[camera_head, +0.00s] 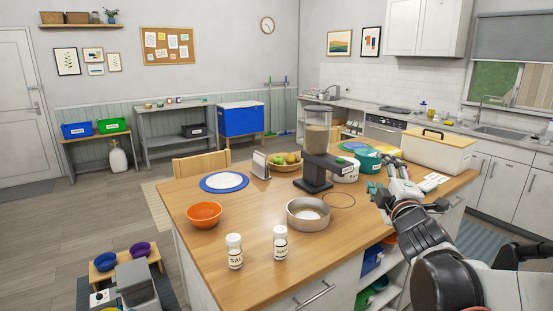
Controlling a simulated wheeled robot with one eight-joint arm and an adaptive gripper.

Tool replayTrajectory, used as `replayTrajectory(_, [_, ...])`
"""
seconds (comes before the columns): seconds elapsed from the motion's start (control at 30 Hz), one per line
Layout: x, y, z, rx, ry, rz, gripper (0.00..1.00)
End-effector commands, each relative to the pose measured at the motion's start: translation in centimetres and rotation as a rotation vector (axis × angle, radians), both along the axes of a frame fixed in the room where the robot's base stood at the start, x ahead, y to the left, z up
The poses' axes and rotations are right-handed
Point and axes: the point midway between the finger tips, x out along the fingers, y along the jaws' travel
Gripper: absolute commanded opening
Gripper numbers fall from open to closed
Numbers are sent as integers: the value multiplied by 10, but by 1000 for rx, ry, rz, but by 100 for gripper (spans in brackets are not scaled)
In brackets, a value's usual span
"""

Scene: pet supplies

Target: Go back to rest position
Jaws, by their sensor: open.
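My gripper (384,174) is at the end of my arm, which reaches in from the lower right. Its fingers are spread and look empty. It is over the right part of the wooden island counter (250,262), near the teal and white containers. Part of the counter's right side is hidden behind my arm. I cannot tell whether the fingers touch anything there.
A food dispenser (317,140), steel bowl (308,214), orange bowl (204,214), two shakers (234,251), a plate (224,182) and a cream box (437,148) stand on the counter. A low stand with bowls (105,262) is at the lower left.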

Motion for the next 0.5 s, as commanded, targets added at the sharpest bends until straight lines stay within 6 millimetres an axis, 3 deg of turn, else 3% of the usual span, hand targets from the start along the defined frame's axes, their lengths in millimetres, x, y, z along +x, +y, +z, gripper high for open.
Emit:
replayTrajectory(0.27, [-82, -9, -47, 532, 268, -182, 60])
replayTrajectory(0.5, [-177, 14, -112, 960, 529, -356, 60])
